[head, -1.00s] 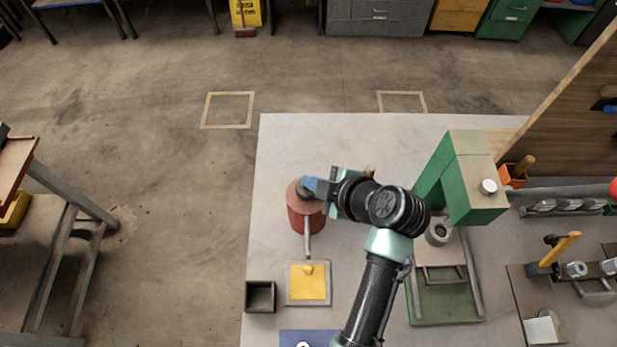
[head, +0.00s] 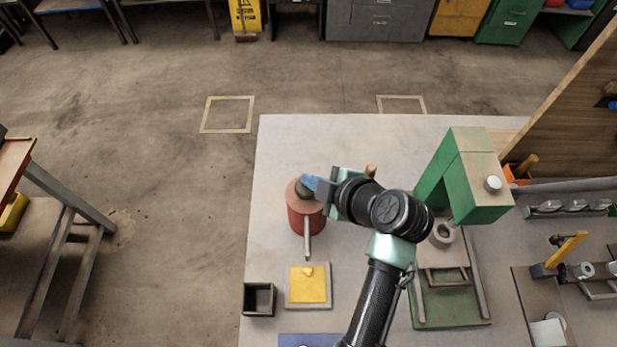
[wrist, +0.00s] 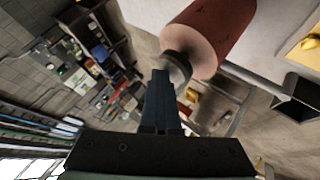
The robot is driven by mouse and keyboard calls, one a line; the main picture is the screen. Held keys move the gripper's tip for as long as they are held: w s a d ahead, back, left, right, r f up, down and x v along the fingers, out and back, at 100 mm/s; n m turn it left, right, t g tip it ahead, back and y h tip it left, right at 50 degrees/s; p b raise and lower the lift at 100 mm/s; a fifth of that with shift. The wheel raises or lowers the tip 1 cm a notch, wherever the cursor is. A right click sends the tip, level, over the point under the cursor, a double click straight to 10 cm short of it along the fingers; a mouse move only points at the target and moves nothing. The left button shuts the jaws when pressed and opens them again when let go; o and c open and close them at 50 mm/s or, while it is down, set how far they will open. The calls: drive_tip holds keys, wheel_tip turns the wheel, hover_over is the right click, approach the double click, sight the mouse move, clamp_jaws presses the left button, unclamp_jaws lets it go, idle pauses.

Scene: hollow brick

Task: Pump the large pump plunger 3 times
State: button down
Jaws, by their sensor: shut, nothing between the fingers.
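The large pump is a red cylinder (head: 304,222) with a grey spout pointing toward the front of the table. Its dark round plunger knob (head: 304,190) sits on top, low against the lid. The red body (wrist: 222,28) and the dark knob (wrist: 177,64) also show in the wrist view. My gripper (head: 311,183) has its blue fingers together, with the tips at the knob's right side. In the wrist view the shut fingers (wrist: 160,80) reach the knob; I cannot tell whether they press on it. Nothing is between the fingers.
In front of the pump are a yellow pad (head: 309,284) in a pale frame and a small dark open box (head: 259,298). A green press (head: 468,180) stands to the right of my arm. The table's far left surface is clear.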

sight(312, 198)
drive_tip(key=shift+g, duration=0.6)
drive_tip(key=f, duration=0.1)
drive_tip(key=s+f, duration=0.1)
drive_tip(key=f, duration=0.1)
drive_tip(key=s+f, duration=0.1)
drive_tip(key=f, duration=0.1)
drive_tip(key=shift+d+f+b, duration=0.15)
drive_tip(key=shift+b, duration=0.15)
wheel_tip(312, 198, up, 2)
drive_tip(key=shift+r+p, duration=0.1)
drive_tip(key=shift+p, duration=0.8)
drive_tip(key=r+p, duration=0.1)
drive_tip(key=w+r+p, duration=0.1)
drive_tip(key=shift+r, duration=0.35)
drive_tip(key=shift+s+d+r+p, duration=0.15)
drive_tip(key=shift+r+p, duration=0.3)
drive_tip(key=shift+w+r, duration=0.2)
drive_tip(key=shift+r, duration=0.05)
